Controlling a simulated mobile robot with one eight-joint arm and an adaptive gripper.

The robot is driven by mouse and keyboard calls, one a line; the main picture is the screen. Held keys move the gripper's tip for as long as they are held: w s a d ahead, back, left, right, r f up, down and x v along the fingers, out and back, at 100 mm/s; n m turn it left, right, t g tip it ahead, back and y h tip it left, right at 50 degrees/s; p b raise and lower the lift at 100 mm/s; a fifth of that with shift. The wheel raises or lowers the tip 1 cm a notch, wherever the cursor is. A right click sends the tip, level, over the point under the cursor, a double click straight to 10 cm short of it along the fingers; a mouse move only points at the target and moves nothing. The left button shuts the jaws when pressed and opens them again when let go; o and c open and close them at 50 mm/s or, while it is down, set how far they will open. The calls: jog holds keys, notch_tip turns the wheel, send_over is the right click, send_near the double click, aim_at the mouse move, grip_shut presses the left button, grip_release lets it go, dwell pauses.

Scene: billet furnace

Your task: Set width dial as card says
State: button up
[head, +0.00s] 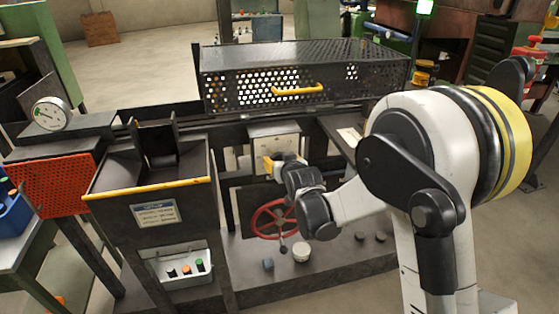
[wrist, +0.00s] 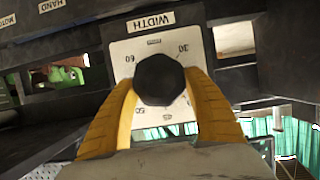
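The width dial is a black round knob (wrist: 160,80) on a pale plate (wrist: 125,50) labelled WIDTH, with marks including 60 and 30 around it. My gripper (wrist: 162,88) has its yellow fingers on either side of the knob. They look very close to its sides, but I cannot tell whether they press on it. The knob's pointer is not visible. In the head view the dial plate (head: 275,131) is partly hidden behind my gripper (head: 268,165). A setup card (head: 155,213) is on the dark hopper's front; its lines are too small to read.
A red handwheel (head: 268,218) is below the dial. A perforated guard with a yellow handle (head: 298,90) stands above and behind. Another white card (head: 350,136) lies on the dark ledge to the right.

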jog(key=shift+c, duration=0.9)
jog(key=m+y+b, duration=0.1)
jog(key=m+y, duration=0.1)
jog(key=m, duration=0.1)
jog(key=shift+d+f, duration=0.1)
jog(key=shift+d, duration=0.1)
jog(key=m+y, duration=0.2)
jog(key=m, duration=0.1)
jog(key=shift+w+f+b, duration=0.1)
jog(key=shift+b, duration=0.3)
jog(key=m+y, duration=0.2)
jog(key=m, duration=0.1)
jog(key=shift+d, duration=0.1)
jog(key=shift+f+m+t+y, duration=0.1)
jog(key=shift+m+t+y, duration=0.2)
jog(key=shift+m, duration=0.75)
jog(key=shift+f+m+t+y, duration=0.1)
jog(key=shift+m+y, duration=0.3)
jog(key=shift+m, duration=0.65)
